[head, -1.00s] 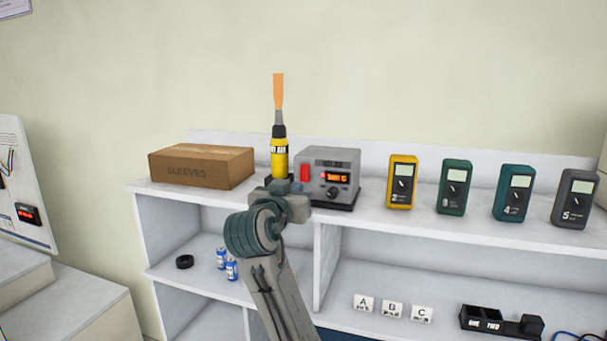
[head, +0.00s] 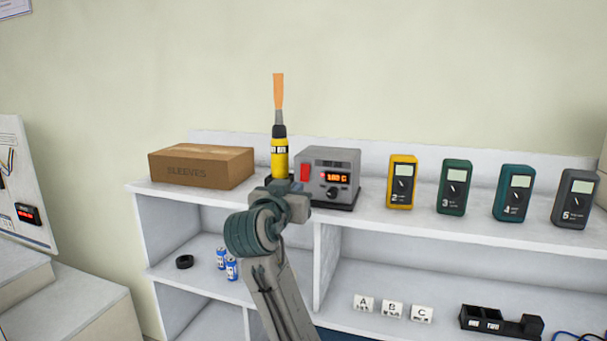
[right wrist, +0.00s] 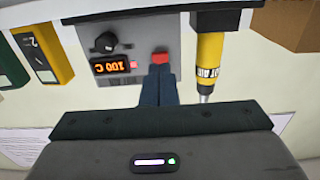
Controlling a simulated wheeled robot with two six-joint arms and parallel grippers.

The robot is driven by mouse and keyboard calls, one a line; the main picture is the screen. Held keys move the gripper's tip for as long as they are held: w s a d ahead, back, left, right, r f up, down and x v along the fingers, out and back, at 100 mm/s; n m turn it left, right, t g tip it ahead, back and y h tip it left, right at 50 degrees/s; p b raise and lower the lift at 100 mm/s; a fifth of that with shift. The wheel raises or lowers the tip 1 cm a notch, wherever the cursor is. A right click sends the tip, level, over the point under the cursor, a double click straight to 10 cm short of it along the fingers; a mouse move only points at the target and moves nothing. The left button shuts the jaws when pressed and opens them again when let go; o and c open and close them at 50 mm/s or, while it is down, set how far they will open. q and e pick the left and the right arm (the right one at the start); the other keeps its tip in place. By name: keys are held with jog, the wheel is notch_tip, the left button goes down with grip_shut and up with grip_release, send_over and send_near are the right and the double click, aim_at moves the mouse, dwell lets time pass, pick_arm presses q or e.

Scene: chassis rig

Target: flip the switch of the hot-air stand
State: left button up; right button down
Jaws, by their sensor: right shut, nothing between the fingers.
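The hot-air stand (head: 335,160) is a grey box on the shelf top, with a lit orange display, a dark knob and a red switch (head: 304,173) on its left front. A yellow hot-air handpiece (head: 279,158) stands upright beside it, with an orange shape above its nozzle. My right gripper (head: 298,188) is shut and empty in front of the stand, just below the switch. In the right wrist view, which is upside down, the gripper's fingertips (right wrist: 161,67) are at the red switch (right wrist: 160,57); contact cannot be told. The display there (right wrist: 114,65) reads 100 C. My left gripper is not in view.
A SLEEVES box (head: 200,167) stands left of the handpiece. A yellow meter (head: 402,182) and several other meters stand right of the stand. The lower shelves hold batteries (head: 231,268), a black ring, lettered blocks and a black holder (head: 500,321).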

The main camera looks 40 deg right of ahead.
aim_at(304, 181)
jog(key=shift+b+x, duration=0.7)
jog(key=shift+x, duration=1.15)
jog(key=shift+a, duration=0.1)
jog(key=v, duration=0.8)
jog(key=shift+p, duration=0.35)
dwell(0.3)
